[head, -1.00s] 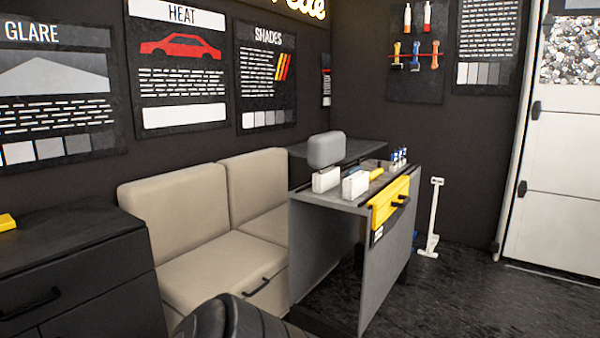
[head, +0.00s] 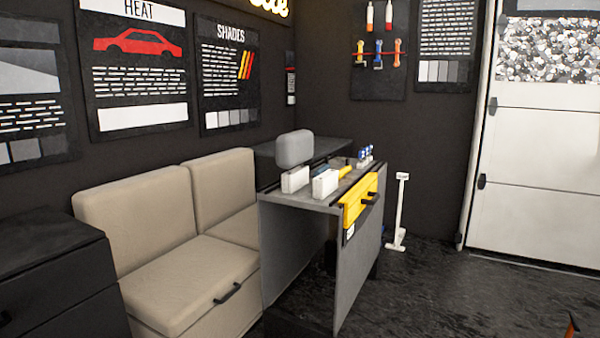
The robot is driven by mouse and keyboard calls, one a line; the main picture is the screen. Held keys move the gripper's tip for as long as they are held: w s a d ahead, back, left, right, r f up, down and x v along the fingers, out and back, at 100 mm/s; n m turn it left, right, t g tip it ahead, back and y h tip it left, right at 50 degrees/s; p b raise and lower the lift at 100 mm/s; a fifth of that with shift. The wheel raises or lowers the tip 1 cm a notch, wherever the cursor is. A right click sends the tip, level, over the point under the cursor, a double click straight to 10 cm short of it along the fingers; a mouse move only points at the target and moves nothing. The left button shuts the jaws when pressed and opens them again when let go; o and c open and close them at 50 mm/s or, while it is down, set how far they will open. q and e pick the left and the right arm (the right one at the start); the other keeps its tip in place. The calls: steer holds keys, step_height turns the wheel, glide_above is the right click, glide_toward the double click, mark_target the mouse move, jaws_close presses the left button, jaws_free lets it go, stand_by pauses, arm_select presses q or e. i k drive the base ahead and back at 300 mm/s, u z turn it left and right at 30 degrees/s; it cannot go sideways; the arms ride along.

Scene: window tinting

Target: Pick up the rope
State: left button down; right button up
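No rope can be made out in the head view. Neither of my grippers is in view. A small orange and dark shape (head: 571,328) shows at the bottom right edge; it is cut off, and I cannot tell what it is.
A grey desk (head: 300,250) with a yellow drawer front (head: 358,203) stands mid-view, with white boxes (head: 325,184) on top. A beige sofa (head: 185,285) and dark cabinet (head: 55,270) are at left. A white panelled door (head: 530,190) is at right. Dark floor (head: 450,285) before it is clear.

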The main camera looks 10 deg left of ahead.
mark_target(346, 169)
steer(key=z, duration=0.1)
steer(key=i, duration=0.2)
steer(key=z, duration=1)
steer(key=i, duration=4.3)
steer(key=u, duration=1.1)
